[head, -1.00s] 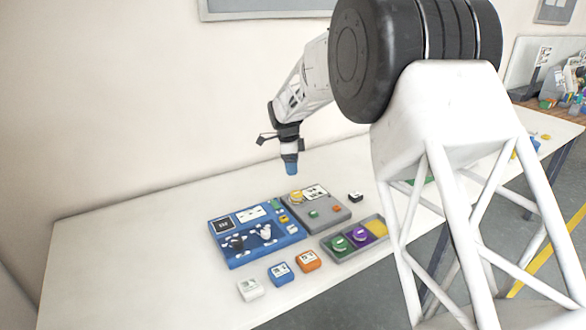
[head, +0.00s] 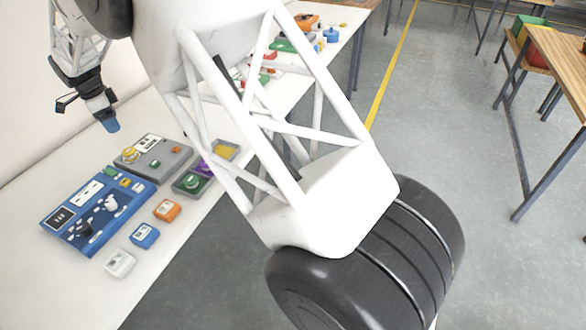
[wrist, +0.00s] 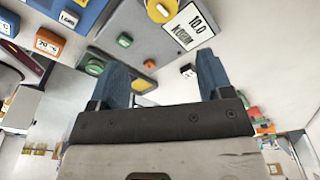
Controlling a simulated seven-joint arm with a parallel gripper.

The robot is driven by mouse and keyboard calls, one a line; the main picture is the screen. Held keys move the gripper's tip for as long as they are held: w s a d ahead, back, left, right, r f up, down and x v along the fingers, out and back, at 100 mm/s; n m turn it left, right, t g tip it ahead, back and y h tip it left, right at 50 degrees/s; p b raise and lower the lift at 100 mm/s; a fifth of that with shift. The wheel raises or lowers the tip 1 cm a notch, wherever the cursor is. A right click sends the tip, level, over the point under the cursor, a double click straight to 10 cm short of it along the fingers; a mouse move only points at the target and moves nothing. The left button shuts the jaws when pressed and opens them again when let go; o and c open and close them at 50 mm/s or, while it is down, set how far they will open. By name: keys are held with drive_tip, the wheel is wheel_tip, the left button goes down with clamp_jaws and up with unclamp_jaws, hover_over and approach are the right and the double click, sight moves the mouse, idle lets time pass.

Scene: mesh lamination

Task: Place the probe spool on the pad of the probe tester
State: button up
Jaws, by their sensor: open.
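The probe tester appears to be the grey box (head: 165,163) with a white label, a green button and an orange button. A yellow round spool (head: 130,155) sits on its far left part, and I take this for the probe spool. In the wrist view the yellow spool (wrist: 160,10) shows at the top edge, partly cut off, beside the label reading 10.0. The pad under it is mostly hidden. My gripper (head: 111,126) is in the air above the table, behind the tester in the picture. In the wrist view its blue fingers (wrist: 162,82) are apart with nothing between them.
A blue panel (head: 72,228) with knobs adjoins the tester. A grey tray (head: 206,184) holds green and purple spools; its yellow compartment looks empty. White (head: 120,263), blue (head: 145,235) and orange (head: 167,210) blocks stand in front. A small black block (wrist: 187,71) lies beside the tester.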

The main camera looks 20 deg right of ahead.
drive_tip(key=s+d+r+n, duration=0.3)
drive_tip(key=s+d+r, duration=0.2)
drive_tip(key=s+d, duration=0.35)
drive_tip(key=s+d+r+n+t+y, duration=0.1)
drive_tip(key=s+d+r+n, duration=0.1)
drive_tip(key=s+d+r, duration=0.6)
drive_tip(key=s+d+r+n, duration=0.25)
drive_tip(key=s+d, duration=0.35)
drive_tip(key=d, duration=0.5)
drive_tip(key=s+d+f+n, duration=0.1)
drive_tip(key=s+d, duration=0.3)
drive_tip(key=s, duration=0.6)
drive_tip(key=s+d+f+n, duration=0.2)
drive_tip(key=s+d+n, duration=0.2)
drive_tip(key=s, duration=0.6)
drive_tip(key=s+d+f+n+t, duration=0.1)
drive_tip(key=s+d, duration=0.4)
drive_tip(key=s, duration=0.5)
drive_tip(key=shift+d+f+n, duration=0.15)
drive_tip(key=shift+f+n, duration=0.55)
drive_tip(key=shift+n, duration=0.25)
